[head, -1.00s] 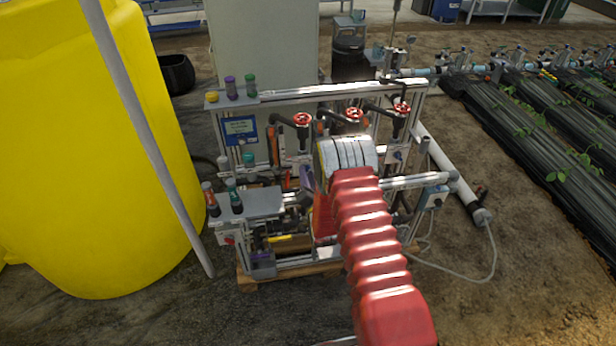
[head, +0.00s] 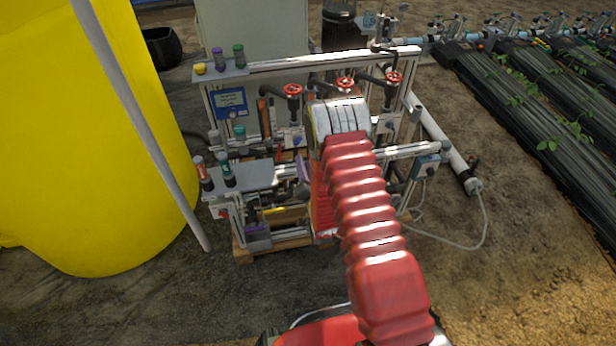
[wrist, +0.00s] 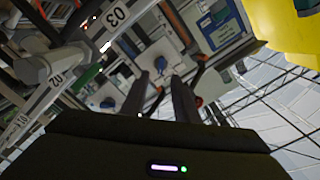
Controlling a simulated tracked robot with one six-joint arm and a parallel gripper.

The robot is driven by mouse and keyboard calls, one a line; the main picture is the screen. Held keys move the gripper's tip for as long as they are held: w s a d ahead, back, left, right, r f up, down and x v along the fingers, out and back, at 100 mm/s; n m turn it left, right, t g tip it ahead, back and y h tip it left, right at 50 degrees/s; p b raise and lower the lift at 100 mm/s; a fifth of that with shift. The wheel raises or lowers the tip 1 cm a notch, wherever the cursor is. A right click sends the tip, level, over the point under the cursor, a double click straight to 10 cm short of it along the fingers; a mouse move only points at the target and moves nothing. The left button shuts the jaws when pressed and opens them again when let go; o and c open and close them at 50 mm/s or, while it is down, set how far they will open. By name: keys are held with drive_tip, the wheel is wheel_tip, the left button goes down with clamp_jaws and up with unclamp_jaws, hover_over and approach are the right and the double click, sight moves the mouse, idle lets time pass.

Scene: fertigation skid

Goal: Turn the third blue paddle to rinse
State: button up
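Two blue paddles show on pale plates in the head view: a left one (head: 297,140) and a right one (head: 390,127). Any paddle between them is hidden behind my arm. The wrist view is strongly rolled and shows one paddle (wrist: 161,62) beyond my gripper (wrist: 160,78) and another paddle (wrist: 107,19) farther up and left. I cannot tell which of these is the third. My gripper's dark fingers stand apart with nothing visibly between them, and no contact with a paddle shows. In the head view my arm hides the gripper.
Red handwheels (head: 292,90) stand above the paddles. A pale rail (wrist: 80,52) with number labels crosses the wrist view on the left. A blue sign (head: 230,100) is at the skid's left, near a yellow tank (head: 75,150). Open ground lies right of the skid.

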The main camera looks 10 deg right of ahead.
drive_tip(key=s, duration=0.5)
idle(0.5)
